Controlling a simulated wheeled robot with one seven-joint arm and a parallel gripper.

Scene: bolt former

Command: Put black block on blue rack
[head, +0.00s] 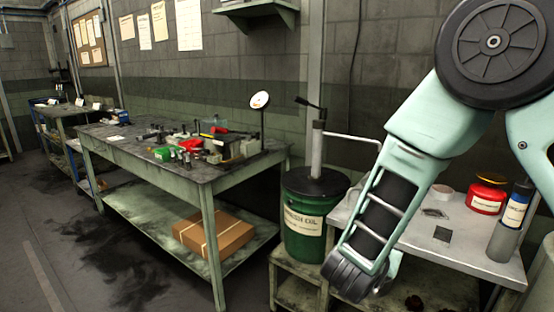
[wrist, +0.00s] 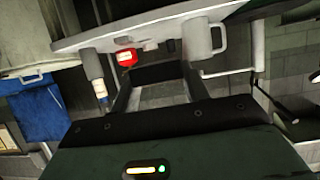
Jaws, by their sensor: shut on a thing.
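My gripper (wrist: 160,84) reaches forward in the wrist view, with a dark finger on each side. A black block (wrist: 158,73) spans the gap between the fingertips, and the gripper is shut on it. In the head view my arm hangs down at the right; its fingers and the block are hidden there. A blue-framed rack (head: 48,132) stands at the far left of the head view, beyond the long workbench and well away from my gripper. Items lie on its top.
The long green workbench (head: 126,152) carries tools, with a cardboard box (head: 213,233) below. A green oil drum (head: 304,222) stands beside my arm. The right-hand table (head: 468,246) holds a red can (head: 486,199) and a bottle (head: 515,207). The floor (head: 50,235) at left is open.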

